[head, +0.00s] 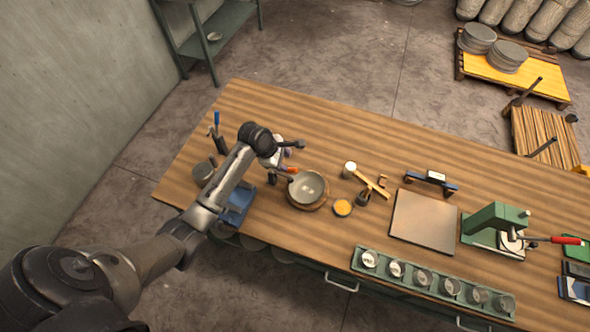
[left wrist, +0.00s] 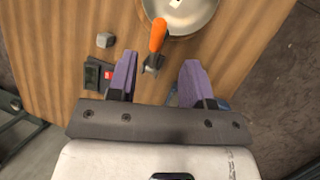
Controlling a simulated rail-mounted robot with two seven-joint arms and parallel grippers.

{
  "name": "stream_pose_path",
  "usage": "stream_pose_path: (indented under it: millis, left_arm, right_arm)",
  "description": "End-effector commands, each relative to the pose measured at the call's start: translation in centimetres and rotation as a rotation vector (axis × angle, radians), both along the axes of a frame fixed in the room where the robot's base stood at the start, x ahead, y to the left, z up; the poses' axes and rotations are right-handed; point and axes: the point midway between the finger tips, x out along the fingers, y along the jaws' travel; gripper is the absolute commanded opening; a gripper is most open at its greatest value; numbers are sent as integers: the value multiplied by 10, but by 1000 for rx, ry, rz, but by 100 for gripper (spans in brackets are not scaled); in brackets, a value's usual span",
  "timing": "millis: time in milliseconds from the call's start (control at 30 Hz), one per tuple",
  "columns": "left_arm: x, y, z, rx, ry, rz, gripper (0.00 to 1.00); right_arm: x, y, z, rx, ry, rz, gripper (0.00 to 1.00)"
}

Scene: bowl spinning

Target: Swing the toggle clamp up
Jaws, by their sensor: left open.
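The toggle clamp, with an orange handle and a dark metal base, shows in the left wrist view (left wrist: 157,40). Its handle tilts away from my fingers, toward a round metal bowl (left wrist: 190,12). In the head view the clamp's orange handle (head: 286,169) shows just left of the bowl (head: 307,187), which sits on a round wooden base. My left gripper (left wrist: 158,80) is open with purple fingers. The clamp's base lies between and just beyond the fingertips; contact is not visible. In the head view my left gripper (head: 280,157) is above the clamp, partly hiding it. My right gripper is not in view.
A green press with a red-handled lever (head: 495,225) stands at the right. A flat square plate (head: 423,220) lies mid-table. A green rack of several cups (head: 433,283) runs along the front edge. A blue tray (head: 237,205) sits under my left arm.

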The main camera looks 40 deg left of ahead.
Motion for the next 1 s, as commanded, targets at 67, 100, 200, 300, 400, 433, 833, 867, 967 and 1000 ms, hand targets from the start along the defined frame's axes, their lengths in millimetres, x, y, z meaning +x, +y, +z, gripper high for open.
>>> stream_pose_path:
  millis: [67, 100, 200, 300, 400, 433, 833, 867, 967, 1000]
  left_arm:
    - [6, -4, -14, -1, 3, -1, 46]
    - [9, -6, -21, 0, 1, -2, 46]
    - [15, -10, -38, 0, 1, 0, 46]
    - [22, -14, -54, 0, 1, -1, 46]
    - [26, -18, -67, 1, 0, -1, 46]
    - [28, -19, -70, 1, 0, -1, 46]
    - [35, -23, -90, 2, -1, -2, 46]
    - [36, -24, -90, 2, -1, -2, 46]
    - [36, -24, -90, 2, -1, -2, 46]
    - [36, -24, -90, 2, -1, -2, 46]
  right_arm:
    - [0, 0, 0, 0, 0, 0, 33]
    - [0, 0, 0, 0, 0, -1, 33]
    - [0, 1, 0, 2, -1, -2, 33]
    - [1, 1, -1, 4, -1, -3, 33]
    - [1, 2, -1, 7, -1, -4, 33]
    - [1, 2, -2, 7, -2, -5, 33]
    - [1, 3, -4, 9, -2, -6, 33]
    - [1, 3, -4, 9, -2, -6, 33]
    - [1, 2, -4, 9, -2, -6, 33]
    - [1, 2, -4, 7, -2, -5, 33]
